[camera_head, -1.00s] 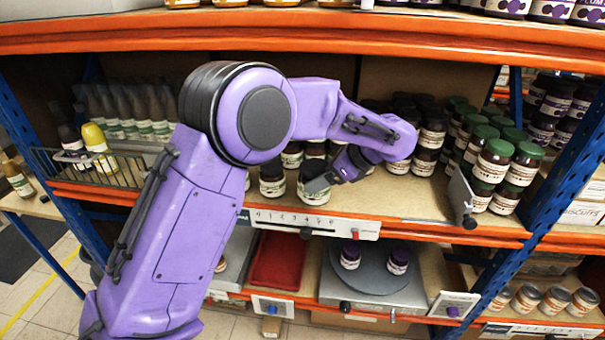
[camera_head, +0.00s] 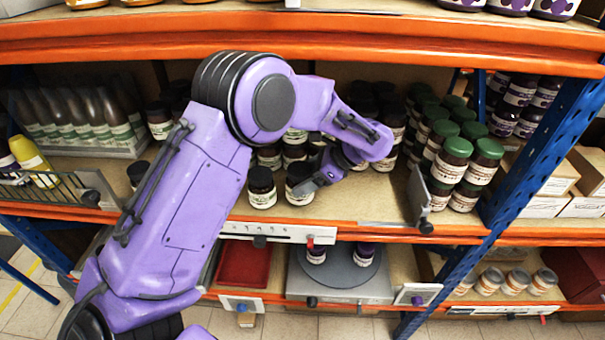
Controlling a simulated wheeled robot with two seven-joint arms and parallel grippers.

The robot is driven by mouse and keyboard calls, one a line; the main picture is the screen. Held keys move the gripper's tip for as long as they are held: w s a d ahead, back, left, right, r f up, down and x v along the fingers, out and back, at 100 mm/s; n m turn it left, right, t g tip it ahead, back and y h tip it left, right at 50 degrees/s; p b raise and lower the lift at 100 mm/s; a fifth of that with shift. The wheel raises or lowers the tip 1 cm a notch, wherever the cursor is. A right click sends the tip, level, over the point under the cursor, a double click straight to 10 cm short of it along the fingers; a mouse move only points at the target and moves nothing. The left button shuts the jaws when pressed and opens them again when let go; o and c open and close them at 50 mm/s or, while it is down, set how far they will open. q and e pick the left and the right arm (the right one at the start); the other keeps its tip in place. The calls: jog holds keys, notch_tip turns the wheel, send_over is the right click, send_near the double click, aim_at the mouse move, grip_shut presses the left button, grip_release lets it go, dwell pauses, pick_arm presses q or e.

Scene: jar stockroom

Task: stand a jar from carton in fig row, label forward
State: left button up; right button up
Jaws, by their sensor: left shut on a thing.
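My left arm reaches across the middle shelf. Its gripper (camera_head: 308,187) is shut on a dark-lidded jar with a pale label (camera_head: 299,196) near the shelf's front edge. The label faces forward and the jar looks upright; a finger hides part of its right side. I cannot tell whether its base touches the shelf. A similar jar (camera_head: 262,188) stands just left of it, apart. More dark-lidded jars (camera_head: 293,149) stand behind, partly covered by my arm. My right gripper is out of view. I cannot make out which container is the carton.
Green-lidded jars (camera_head: 450,160) stand in stacks at the right, beside an upright divider (camera_head: 419,200). Slim bottles (camera_head: 75,120) stand at the left, near a wire basket (camera_head: 60,190). The orange upper shelf beam (camera_head: 330,38) runs above my arm. Bare shelf lies right of the held jar.

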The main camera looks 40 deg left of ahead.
pick_arm(q)
jog(key=shift+w+f, duration=0.75)
jog(key=shift+f, duration=0.35)
jog(key=shift+s, duration=0.45)
jog(key=o, duration=1.7)
jog(key=shift+c, duration=0.2)
jog(key=shift+o, duration=0.3)
jog(key=shift+w+f, duration=0.1)
jog(key=shift+w, duration=0.1)
jog(key=shift+d+r, duration=0.15)
jog(key=shift+r, duration=0.15)
jog(key=b+v, duration=0.2)
jog(key=v, duration=0.9)
jog(key=shift+r, duration=0.35)
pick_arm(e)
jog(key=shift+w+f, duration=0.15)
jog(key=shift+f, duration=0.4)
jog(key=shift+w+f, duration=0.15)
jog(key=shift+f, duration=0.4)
pick_arm(q)
jog(key=shift+d, duration=0.25)
